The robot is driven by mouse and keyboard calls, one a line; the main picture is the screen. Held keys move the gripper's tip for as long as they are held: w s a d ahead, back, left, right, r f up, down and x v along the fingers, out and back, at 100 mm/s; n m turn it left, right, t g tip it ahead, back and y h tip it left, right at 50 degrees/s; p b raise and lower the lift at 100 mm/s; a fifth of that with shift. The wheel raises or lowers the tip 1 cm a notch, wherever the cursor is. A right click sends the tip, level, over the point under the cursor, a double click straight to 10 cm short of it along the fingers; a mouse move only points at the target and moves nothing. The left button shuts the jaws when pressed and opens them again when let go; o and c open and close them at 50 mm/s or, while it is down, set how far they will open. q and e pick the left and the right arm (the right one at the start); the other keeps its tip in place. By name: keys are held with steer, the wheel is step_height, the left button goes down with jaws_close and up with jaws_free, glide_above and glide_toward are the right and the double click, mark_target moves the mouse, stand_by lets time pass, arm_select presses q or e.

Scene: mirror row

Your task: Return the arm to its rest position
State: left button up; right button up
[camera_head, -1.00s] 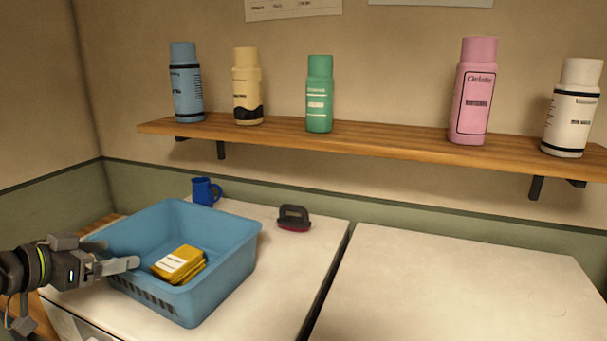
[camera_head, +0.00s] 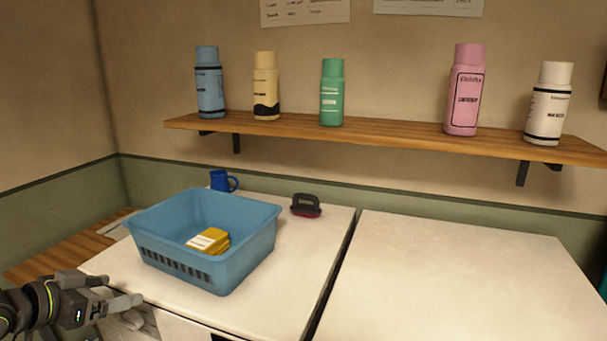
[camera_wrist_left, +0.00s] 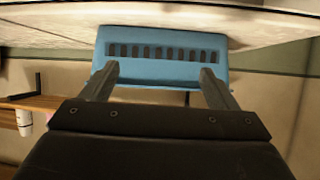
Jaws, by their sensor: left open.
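My left gripper (camera_head: 112,290) is at the lower left of the head view, open and empty, in front of the near left side of the blue basket and apart from it. In the left wrist view my left gripper (camera_wrist_left: 155,85) shows two spread fingers with nothing between them, and the slotted wall of the blue basket (camera_wrist_left: 205,75) lies beyond them. My right gripper is not in view.
The blue basket (camera_head: 250,262) holds a yellow packet (camera_head: 208,240) on a white top (camera_head: 290,270). A blue mug (camera_head: 221,181) and a dark brush (camera_head: 305,205) stand behind. A wooden shelf (camera_head: 390,133) holds several bottles. The right white top (camera_head: 450,275) is bare.

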arm_select(q)
steer(key=s+d+f+n+g+y, duration=0.1)
steer(key=s+d+f+g+y, duration=0.1)
steer(key=s+f, duration=0.6)
steer(key=s+d+f+n+g+y, duration=0.1)
steer(key=s+f, duration=0.3)
steer(key=f, duration=0.8)
steer(key=s+d+f+n+g+y, duration=0.15)
steer(key=s+f, duration=0.25)
steer(key=s, duration=0.5)
steer(key=s+d+f+n+g+y, duration=0.1)
steer(key=s+f+n+g+y, duration=0.2)
steer(key=s, duration=0.7)
step_height(320, 180, down, 25)
steer(key=w+a+g+h, duration=0.1)
steer(key=a+g, duration=0.1)
steer(key=s+d+f, duration=0.1)
steer(key=s+f, duration=1.4)
steer(key=f, duration=0.1)
steer(key=shift+s+f+m+g, duration=0.15)
steer(key=shift+m+g, duration=0.2)
steer(key=shift+m, duration=0.1)
